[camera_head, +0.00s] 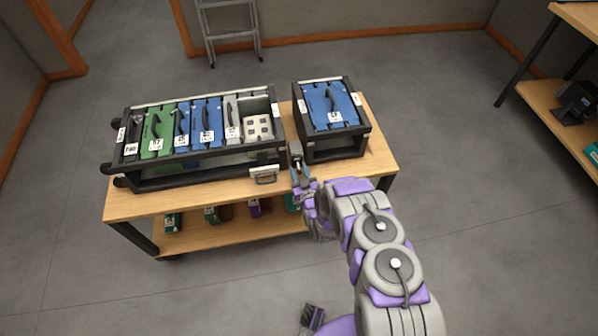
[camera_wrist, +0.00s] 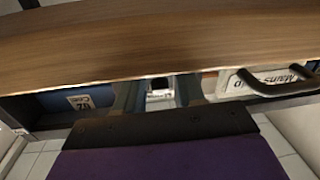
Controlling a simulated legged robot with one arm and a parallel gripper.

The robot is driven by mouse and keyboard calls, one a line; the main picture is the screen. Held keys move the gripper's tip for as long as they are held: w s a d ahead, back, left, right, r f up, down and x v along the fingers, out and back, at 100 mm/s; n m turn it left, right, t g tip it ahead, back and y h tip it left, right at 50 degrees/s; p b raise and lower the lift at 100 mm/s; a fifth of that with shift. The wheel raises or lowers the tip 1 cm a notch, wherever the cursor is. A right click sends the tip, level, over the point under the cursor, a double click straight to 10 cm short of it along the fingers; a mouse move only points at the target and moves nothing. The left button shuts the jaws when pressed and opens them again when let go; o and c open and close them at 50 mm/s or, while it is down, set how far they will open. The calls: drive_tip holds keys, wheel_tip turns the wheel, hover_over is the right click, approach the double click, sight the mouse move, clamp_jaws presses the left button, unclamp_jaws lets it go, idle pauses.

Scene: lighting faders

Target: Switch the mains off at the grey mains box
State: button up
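A small pale grey box with a dark square face (camera_wrist: 160,88) shows between the fingertips of my gripper (camera_wrist: 158,95) in the wrist view. I take it for the mains box; the switch position cannot be read. A pale label with upside-down "Mains" lettering (camera_wrist: 275,80) is to its right, behind a dark handle (camera_wrist: 245,78). In the head view the handle and its pale plate (camera_head: 264,175) are at the front of the long rack. My gripper (camera_head: 298,170) is at the table's front, by the gap between the racks. Its fingers stand apart, and nothing is visibly gripped.
The long black rack (camera_head: 195,175) holds black, green, blue and grey modules. The small rack (camera_head: 340,146) holds a blue module (camera_head: 330,104). Both stand on a wooden table (camera_head: 130,205) with a lower shelf. A ladder (camera_head: 230,30) stands behind. The floor around is clear.

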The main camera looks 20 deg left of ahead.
clamp_jaws()
drive_tip(key=shift+f+t+y, duration=0.2)
drive_tip(key=shift+t+y, duration=0.2)
drive_tip(key=shift+t, duration=0.1)
idle(0.3)
drive_tip(key=shift+o, duration=0.7)
unclamp_jaws()
drive_tip(key=shift+s, duration=0.1)
